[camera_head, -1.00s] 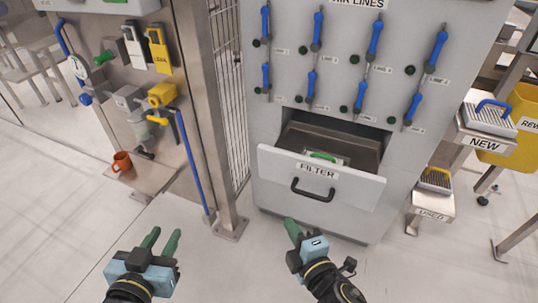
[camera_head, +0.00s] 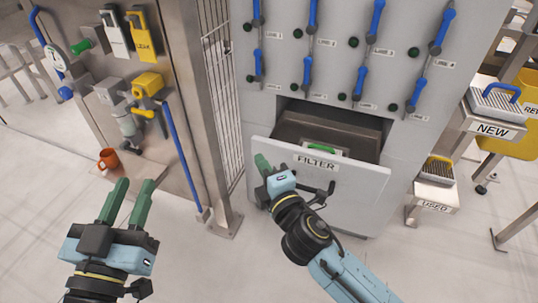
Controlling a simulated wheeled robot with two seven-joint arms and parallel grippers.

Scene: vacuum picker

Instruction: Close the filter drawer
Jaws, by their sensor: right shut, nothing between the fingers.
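The filter drawer (camera_head: 350,185) sticks out of the lower part of the grey cabinet, its front panel labelled FILTER and its inside showing from above. A filter with a green handle (camera_head: 322,149) lies inside it. The drawer's black handle (camera_head: 322,193) is partly hidden behind my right arm. My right gripper (camera_head: 262,162) is shut and empty, at the left part of the drawer front; I cannot tell whether its fingertips touch the panel. My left gripper (camera_head: 127,200) is open and empty, over the floor at the lower left, apart from the drawer.
A steel post (camera_head: 205,120) and wire fence stand left of the cabinet. NEW (camera_head: 490,130) and USED (camera_head: 434,205) filter stands are at the right.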

